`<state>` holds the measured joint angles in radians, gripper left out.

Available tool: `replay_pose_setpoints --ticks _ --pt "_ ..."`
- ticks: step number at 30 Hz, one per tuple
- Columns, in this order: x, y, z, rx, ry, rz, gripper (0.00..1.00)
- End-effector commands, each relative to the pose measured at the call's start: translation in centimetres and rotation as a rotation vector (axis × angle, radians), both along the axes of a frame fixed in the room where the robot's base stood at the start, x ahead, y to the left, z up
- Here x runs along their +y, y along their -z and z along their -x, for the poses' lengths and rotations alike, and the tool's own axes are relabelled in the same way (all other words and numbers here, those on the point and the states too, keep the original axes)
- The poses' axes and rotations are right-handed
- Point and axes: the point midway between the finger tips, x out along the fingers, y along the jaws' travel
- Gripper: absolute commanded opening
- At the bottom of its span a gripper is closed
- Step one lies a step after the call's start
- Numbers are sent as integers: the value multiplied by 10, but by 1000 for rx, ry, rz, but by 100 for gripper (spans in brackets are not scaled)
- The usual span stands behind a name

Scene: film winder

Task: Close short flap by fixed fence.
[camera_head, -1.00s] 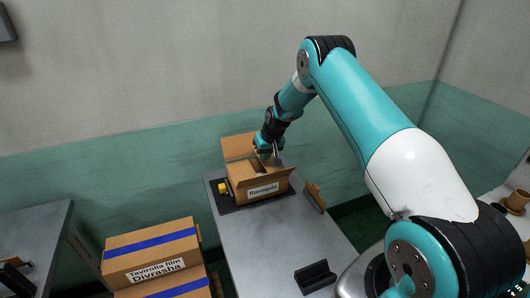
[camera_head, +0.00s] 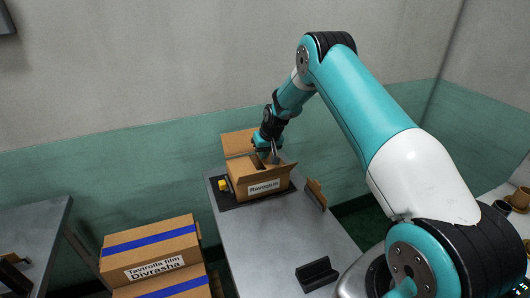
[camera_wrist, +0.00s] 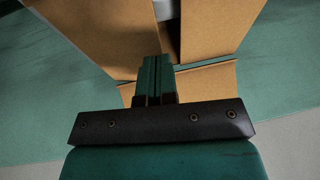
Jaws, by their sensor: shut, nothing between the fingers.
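An open cardboard box (camera_head: 262,188) labelled "Ravoquin" stands on a dark mat at the far end of the grey table. In the wrist view the shut fingers (camera_wrist: 157,72) point at the box between two large cardboard panels (camera_wrist: 95,35) (camera_wrist: 215,28). A narrow cardboard flap (camera_wrist: 200,84) lies behind the fingers; contact is unclear. I cannot clearly pick out the fixed fence.
A yellow part (camera_head: 223,185) sits left of the box. A brown upright piece (camera_head: 316,195) stands at the table's right edge. A black holder (camera_head: 316,274) lies nearer. Blue-striped cartons (camera_head: 150,250) are at lower left. The table middle (camera_head: 255,235) is clear.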

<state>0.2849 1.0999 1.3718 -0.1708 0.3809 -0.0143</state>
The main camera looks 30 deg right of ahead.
Motion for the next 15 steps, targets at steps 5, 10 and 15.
replay_pose_setpoints --ticks 5,10,15 --pt "0 -10 0 -1 0 0 0" --pt "0 -15 0 -1 0 0 0" --pt "-2 -27 0 -2 -1 1 0"
